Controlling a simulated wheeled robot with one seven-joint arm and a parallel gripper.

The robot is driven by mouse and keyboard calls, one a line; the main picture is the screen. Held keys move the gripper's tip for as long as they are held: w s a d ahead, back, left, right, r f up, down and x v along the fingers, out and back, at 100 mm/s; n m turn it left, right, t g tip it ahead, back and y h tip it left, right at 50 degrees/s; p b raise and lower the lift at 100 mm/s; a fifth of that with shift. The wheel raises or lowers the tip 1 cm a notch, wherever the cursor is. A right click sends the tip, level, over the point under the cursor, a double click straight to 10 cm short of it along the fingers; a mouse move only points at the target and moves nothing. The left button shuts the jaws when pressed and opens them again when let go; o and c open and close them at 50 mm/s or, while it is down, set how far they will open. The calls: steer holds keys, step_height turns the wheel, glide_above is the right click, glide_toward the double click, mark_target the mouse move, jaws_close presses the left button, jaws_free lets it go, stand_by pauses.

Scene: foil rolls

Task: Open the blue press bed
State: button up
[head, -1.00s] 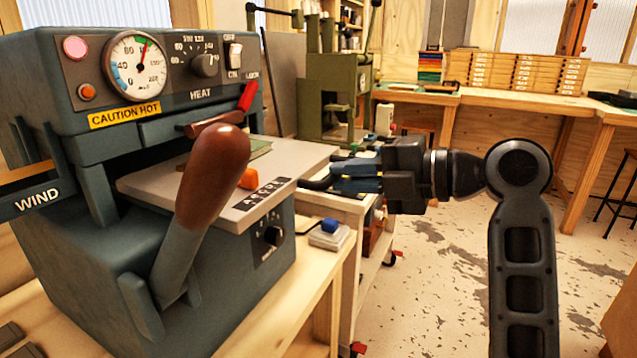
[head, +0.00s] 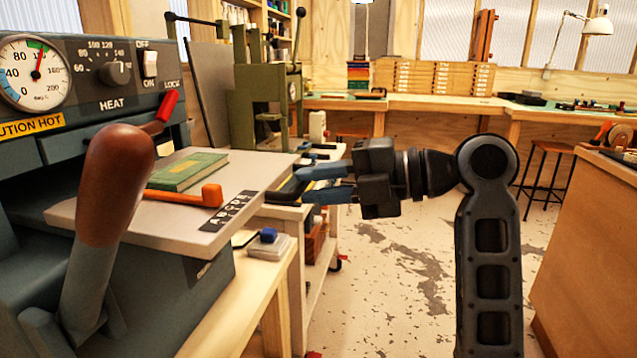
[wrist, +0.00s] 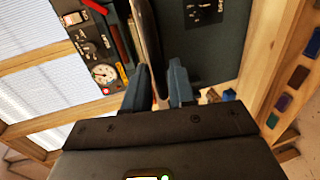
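The blue-grey press (head: 60,150) stands at the left in the head view, cut off by the frame. Its flat grey bed (head: 240,180) sticks out to the right, with a green book (head: 185,172) and an orange handle-like part (head: 212,195) on it. A big brown-gripped lever (head: 112,190) stands in front. My gripper (head: 302,184) is by the bed's right end, fingers apart. Contact cannot be told.
A red lock lever (head: 168,106) is on the press front. A blue-topped stamp pad (head: 268,245) sits on the wooden bench below the bed. A green press (head: 265,105) stands behind. A wooden cabinet (head: 590,250) is at the right; the floor between is open.

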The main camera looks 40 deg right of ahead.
steer(key=shift+o, duration=1.3)
steer(key=shift+r, duration=0.1)
steer(key=shift+s, duration=0.1)
steer(key=v, duration=0.7)
steer(key=shift+s+d, duration=0.2)
steer(key=shift+s, duration=0.05)
